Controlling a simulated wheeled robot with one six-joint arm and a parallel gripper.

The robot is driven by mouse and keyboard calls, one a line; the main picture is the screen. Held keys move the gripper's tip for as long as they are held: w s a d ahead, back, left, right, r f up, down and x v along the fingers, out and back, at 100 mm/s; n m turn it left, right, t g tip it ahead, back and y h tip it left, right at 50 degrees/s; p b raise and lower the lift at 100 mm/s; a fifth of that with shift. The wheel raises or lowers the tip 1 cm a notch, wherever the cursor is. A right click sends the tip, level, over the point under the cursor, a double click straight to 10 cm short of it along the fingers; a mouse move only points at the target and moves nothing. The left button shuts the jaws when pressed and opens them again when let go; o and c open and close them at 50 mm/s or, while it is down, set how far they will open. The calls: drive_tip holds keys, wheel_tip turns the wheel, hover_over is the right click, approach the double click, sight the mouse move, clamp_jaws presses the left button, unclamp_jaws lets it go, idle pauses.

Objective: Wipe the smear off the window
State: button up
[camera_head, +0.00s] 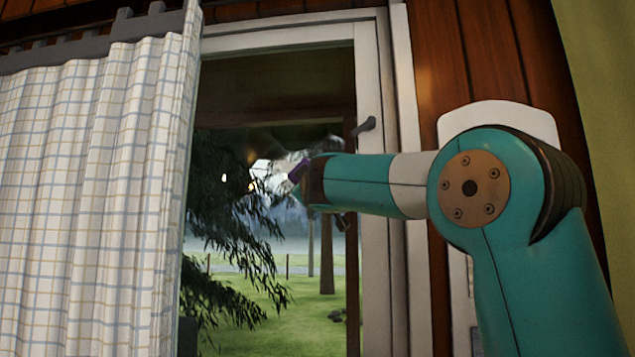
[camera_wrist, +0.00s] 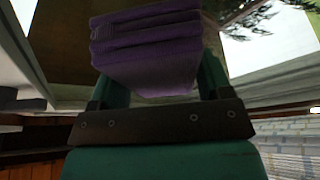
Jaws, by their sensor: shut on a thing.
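The window (camera_head: 280,240) has a white frame and shows grass and trees through its pane. A folded purple cloth (camera_wrist: 147,48) is held between the fingers of my gripper (camera_wrist: 155,82) in the wrist view. In the head view, my gripper (camera_head: 303,183) reaches in from the right across the frame, in front of the pane, and a small part of the cloth (camera_head: 298,171) shows at its tip. I cannot tell whether the cloth touches the glass. A blurry dark smudge (camera_head: 292,135) shows on the upper pane above my gripper; it may be the smear.
A checked curtain (camera_head: 85,200) hangs from a rail (camera_head: 95,45) over the left side of the window. Wooden wall panels (camera_head: 440,60) stand to the right.

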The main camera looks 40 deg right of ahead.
sight(280, 171)
drive_tip(key=shift+w+a+p, duration=0.95)
drive_tip(key=shift+w+a, duration=0.95)
drive_tip(key=shift+w, duration=0.25)
drive_tip(key=shift+w+a+p, duration=0.95)
drive_tip(key=shift+w+a, duration=0.95)
drive_tip(key=shift+w, duration=0.2)
drive_tip(key=shift+r+p, duration=1.3)
drive_tip(key=shift+r, duration=0.2)
drive_tip(key=shift+s+d+f+b, duration=0.1)
drive_tip(key=shift+f+b, duration=0.05)
drive_tip(key=shift+b, duration=0.15)
drive_tip(key=shift+s+d+f+b, duration=0.1)
drive_tip(key=shift+s+d+b, duration=0.45)
drive_tip(key=shift+s, duration=0.05)
drive_tip(key=shift+s+d+b, duration=0.5)
drive_tip(key=shift+s+d, duration=0.15)
drive_tip(key=shift+s, duration=0.15)
drive_tip(key=shift+s+d+b, duration=1.6)
drive_tip(key=shift+s+d, duration=0.55)
drive_tip(key=shift+s, duration=0.15)
drive_tip(key=shift+s+d+b, duration=0.55)
drive_tip(key=shift+s+d, duration=0.25)
drive_tip(key=shift+s, duration=0.2)
drive_tip(key=shift+s+d+b, duration=0.5)
drive_tip(key=shift+s+d, duration=0.25)
drive_tip(key=shift+s, duration=0.2)
